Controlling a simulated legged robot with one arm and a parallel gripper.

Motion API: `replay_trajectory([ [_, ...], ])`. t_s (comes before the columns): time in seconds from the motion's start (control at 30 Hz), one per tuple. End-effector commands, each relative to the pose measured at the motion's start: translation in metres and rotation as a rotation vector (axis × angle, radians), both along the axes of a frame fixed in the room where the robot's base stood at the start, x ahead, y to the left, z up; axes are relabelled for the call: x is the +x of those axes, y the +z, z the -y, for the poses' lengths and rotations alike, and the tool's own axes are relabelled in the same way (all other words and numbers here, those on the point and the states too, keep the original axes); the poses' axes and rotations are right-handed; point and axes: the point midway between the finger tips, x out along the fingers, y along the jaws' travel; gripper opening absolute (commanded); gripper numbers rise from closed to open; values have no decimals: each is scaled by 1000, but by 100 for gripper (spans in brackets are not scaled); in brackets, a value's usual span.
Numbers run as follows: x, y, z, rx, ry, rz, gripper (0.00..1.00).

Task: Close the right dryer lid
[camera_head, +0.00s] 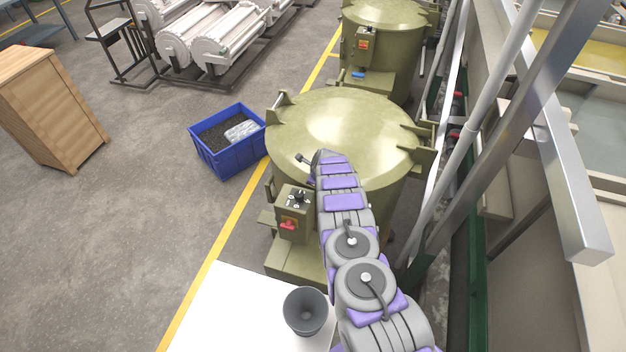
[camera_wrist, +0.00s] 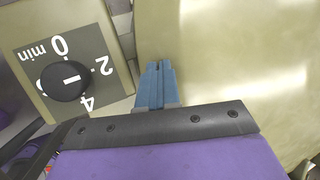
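The near olive-green dryer has a round domed lid (camera_head: 345,125) that lies down over its drum. My arm reaches across the front of this lid. A second olive dryer (camera_head: 388,25) stands behind it, its lid also down. I cannot tell which one the task calls right. In the wrist view my gripper (camera_wrist: 158,67) shows blue fingers together, with nothing seen between them. They are in front of a smooth olive surface (camera_wrist: 230,60), beside a timer dial (camera_wrist: 66,80). Contact cannot be told. In the head view my fingers are hidden.
A control box (camera_head: 294,215) with a red switch is on the near dryer's front. A blue crate (camera_head: 225,165) stands to its left. A white surface with a dark cup (camera_head: 306,312) is in front. Metal posts (camera_head: 490,130) close off the right.

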Motion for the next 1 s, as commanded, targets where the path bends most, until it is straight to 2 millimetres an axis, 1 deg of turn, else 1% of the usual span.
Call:
replay_trajectory([
  [0.03, -10, -17, 8, -11, -2, -30, 0],
  [0.23, -13, -22, 10, -11, -3, -40, 0],
  [0.37, -15, -18, 12, -9, -4, -43, 0],
  [0.47, -19, -13, 15, -9, -5, -46, 0],
  [0.57, -23, -2, 17, -7, -6, -40, 0],
  [0.77, -29, 24, 18, -3, -5, -24, 0],
  [0.8, -29, 31, 18, -3, -5, -18, 0],
  [1.0, -38, 55, 14, -4, -1, -8, 0],
])
